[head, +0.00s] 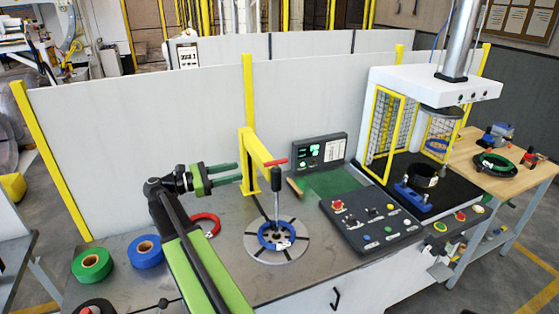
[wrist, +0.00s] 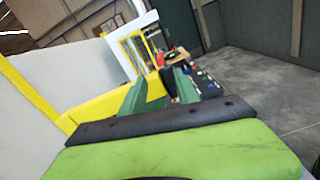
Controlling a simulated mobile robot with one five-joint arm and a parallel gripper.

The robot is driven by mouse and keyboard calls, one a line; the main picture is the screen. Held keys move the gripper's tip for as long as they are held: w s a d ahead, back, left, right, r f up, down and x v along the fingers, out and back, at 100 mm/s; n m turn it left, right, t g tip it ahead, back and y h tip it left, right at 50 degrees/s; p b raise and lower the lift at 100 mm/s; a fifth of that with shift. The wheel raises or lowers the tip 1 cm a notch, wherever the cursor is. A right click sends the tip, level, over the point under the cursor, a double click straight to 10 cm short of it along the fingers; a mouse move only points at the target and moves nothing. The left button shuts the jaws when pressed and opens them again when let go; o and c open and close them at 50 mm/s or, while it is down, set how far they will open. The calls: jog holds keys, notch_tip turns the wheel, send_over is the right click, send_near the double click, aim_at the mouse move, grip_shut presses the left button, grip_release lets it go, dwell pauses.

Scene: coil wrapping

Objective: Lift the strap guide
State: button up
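My gripper (head: 240,172) is open, its two green fingers apart and pointing right toward the yellow bracket (head: 256,152). This bracket leans over the round turntable (head: 290,252) and may be the strap guide; I cannot tell for certain. A dark upright rod (head: 276,188) with a red cross handle (head: 277,162) stands at its end, above a blue ring (head: 264,238) on the turntable. In the wrist view the open fingers (wrist: 160,84) show nothing held between them, and a yellow bar (wrist: 88,107) lies behind them. Contact with the bracket cannot be told.
A red ring (head: 207,219), a blue roll (head: 146,264) and a green roll (head: 80,266) lie on the bench left of the turntable. A control panel (head: 365,235) and a caged press (head: 428,82) stand to the right. A pale partition (head: 130,150) closes the back.

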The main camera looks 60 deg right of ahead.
aim_at(281, 162)
jog(key=x, duration=1.7)
jog(key=shift+d, duration=0.15)
grip_shut()
dwell(0.6)
